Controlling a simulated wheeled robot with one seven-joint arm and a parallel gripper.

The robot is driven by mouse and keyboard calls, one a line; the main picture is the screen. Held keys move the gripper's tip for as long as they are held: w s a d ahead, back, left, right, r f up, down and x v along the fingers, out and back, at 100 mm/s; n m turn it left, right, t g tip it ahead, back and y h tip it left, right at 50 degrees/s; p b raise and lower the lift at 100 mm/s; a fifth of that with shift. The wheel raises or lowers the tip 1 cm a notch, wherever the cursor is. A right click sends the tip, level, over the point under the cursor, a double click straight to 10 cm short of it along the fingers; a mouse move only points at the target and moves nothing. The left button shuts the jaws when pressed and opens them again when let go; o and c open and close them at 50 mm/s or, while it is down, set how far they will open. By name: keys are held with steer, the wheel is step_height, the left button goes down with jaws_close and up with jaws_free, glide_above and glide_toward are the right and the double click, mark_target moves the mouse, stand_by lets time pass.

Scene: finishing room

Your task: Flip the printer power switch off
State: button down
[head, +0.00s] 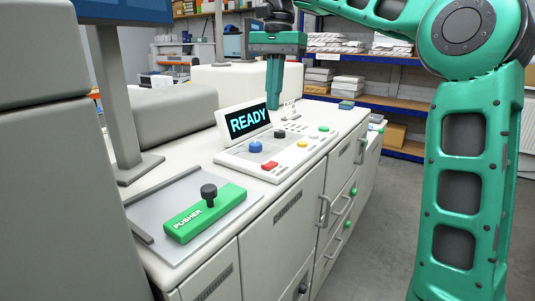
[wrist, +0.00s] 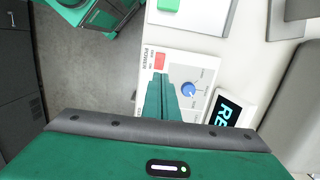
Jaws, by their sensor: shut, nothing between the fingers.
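The control panel (head: 240,158) on the white cabinet has a lit READY screen (head: 248,121). A red rocker switch (head: 270,166) sits at its near front corner. In the wrist view the red switch (wrist: 160,62) has POWER printed beside it, with small lettering too blurred to read surely. Which way it is tipped I cannot tell. My gripper (head: 273,107) points down above the panel, shut and empty. In the wrist view its fingertips (wrist: 160,76) appear just short of the red switch and beside the blue knob (wrist: 189,90). They look apart from the panel.
A green PUSHER block (head: 204,212) with a black knob lies on a grey plate at the near left. The panel also carries black, yellow, red and green controls. A grey post (head: 115,100) stands at the left. Open floor (head: 382,200) lies at the right.

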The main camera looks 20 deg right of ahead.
stand_by(0.4)
glide_above(270, 165)
steer(key=f, duration=0.5)
steer(key=w+f, duration=0.1)
steer(key=f, duration=0.2)
steer(key=shift+d+f, duration=0.1)
steer(key=shift+f, duration=0.2)
steer(key=shift+s+f, duration=0.15)
steer(key=shift+f, duration=1.15)
steer(key=shift+s+f, duration=0.1)
steer(key=shift+f, duration=1.2)
steer(key=shift+f, duration=0.1)
